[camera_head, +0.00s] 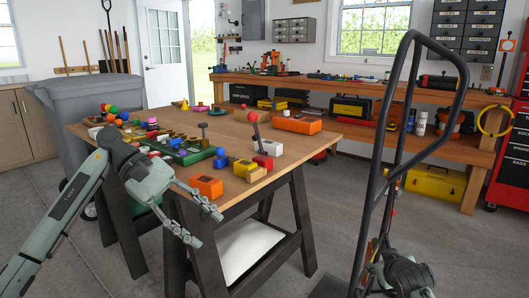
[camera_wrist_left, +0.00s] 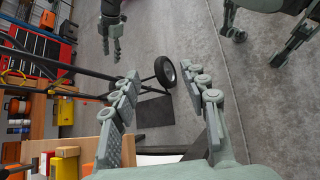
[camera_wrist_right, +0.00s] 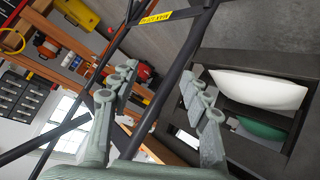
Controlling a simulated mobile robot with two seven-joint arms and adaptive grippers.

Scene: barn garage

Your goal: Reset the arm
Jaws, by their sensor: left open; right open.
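My left arm (camera_head: 70,215) reaches in from the left in the head view. Its gripper (camera_head: 205,228) is open and empty, in front of the workbench's near edge. In the left wrist view the left gripper (camera_wrist_left: 165,82) has its fingers spread over grey floor. My right gripper (camera_wrist_right: 158,80) is open in the right wrist view. A dark bar of the hand truck runs across the view between its fingers; I cannot tell if they touch. In the head view only part of my right arm (camera_head: 402,274) shows at the bottom right, close to the hand truck frame.
A wooden workbench (camera_head: 262,187) holds several coloured blocks, balls and an orange box (camera_head: 297,124). A tall dark hand truck (camera_head: 374,175) stands right of it. A long bench (camera_head: 470,150) with tools lines the back wall. A red cabinet (camera_head: 513,160) stands far right.

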